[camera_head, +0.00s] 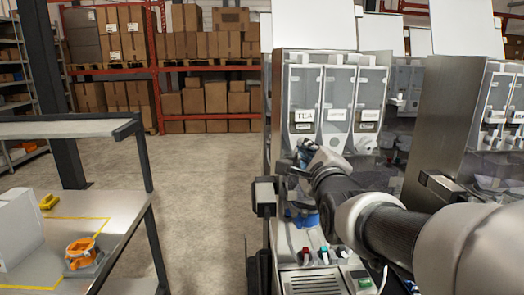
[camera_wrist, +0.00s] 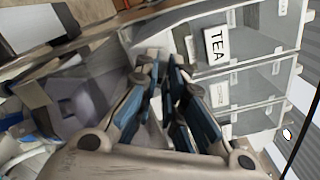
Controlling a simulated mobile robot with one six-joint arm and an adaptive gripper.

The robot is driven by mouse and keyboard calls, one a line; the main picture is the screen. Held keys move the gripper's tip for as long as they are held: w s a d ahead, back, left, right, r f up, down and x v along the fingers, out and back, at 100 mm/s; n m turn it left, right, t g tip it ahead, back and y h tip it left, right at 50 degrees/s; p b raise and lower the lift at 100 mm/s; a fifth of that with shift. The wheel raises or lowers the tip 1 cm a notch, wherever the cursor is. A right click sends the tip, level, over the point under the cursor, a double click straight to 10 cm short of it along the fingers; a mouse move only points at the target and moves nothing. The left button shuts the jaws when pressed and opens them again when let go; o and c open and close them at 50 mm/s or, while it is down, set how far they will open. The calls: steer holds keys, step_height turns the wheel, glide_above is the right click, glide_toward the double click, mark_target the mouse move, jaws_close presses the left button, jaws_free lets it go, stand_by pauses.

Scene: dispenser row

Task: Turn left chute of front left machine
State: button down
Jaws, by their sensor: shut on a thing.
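The front left machine (camera_head: 330,57) has clear-fronted compartments side by side. The leftmost compartment carries a TEA label (camera_head: 304,115), which also shows sideways in the wrist view (camera_wrist: 216,44). My gripper (camera_head: 303,152) is just below that compartment, at the left chute. In the wrist view my gripper (camera_wrist: 163,72) has its blue-padded fingers closed in on the chute at the tips. The chute is mostly hidden behind the fingers, so I cannot tell its turn angle.
Another machine (camera_head: 440,125) stands close on the right. Small coloured buttons (camera_head: 323,253) sit on the machine's lower front. A table (camera_head: 115,240) on the left holds an orange item (camera_head: 83,252). The floor (camera_head: 205,185) between is clear. Boxed shelves stand behind.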

steer(key=c, duration=1.7)
jaws_free()
